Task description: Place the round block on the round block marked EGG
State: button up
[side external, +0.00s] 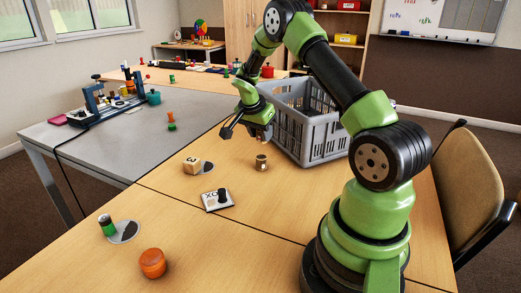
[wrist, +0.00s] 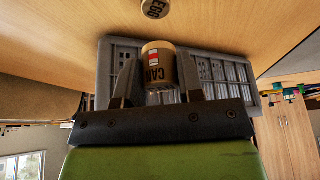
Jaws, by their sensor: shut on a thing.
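My gripper (wrist: 158,88) is shut on a tan round block (wrist: 158,65) with CAN and a red patch on it, its lettering upside down in the wrist view. In the side view my gripper (side external: 243,130) is above the wooden table, and I cannot clearly make out the held block there. The round block marked EGG (wrist: 155,8) shows at the top edge of the wrist view, apart from the held block. A small brown round block (side external: 261,162) stands upright on the table below my gripper in the side view; it looks like the EGG block, but its lettering is unreadable there.
A grey crate (side external: 318,140) stands just behind and right of my gripper.

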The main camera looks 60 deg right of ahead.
aim_at(258, 141)
jog(key=shift+f, duration=2.5)
jog(key=shift+f, duration=0.1)
jog(key=o, duration=0.9)
jog(key=a+r+n+t+y, duration=0.1)
jog(key=a+r+n, duration=0.1)
jog(key=a+r, duration=0.6)
jog(key=a+r+n+t, duration=0.15)
jog(key=a+r, duration=0.25)
jog(key=r, duration=0.8)
jog(key=s+a+r+n+t+y, duration=0.2)
jog(key=s+a+r+n, duration=0.1)
jog(key=s+a+n, duration=0.3)
jog(key=s+a+r+n+t+y, duration=0.3)
jog(key=s+a+n, duration=0.3)
jog(key=s+a, duration=0.3)
jog(key=shift+s+a, duration=0.35)
jog(key=shift+a, duration=0.85)
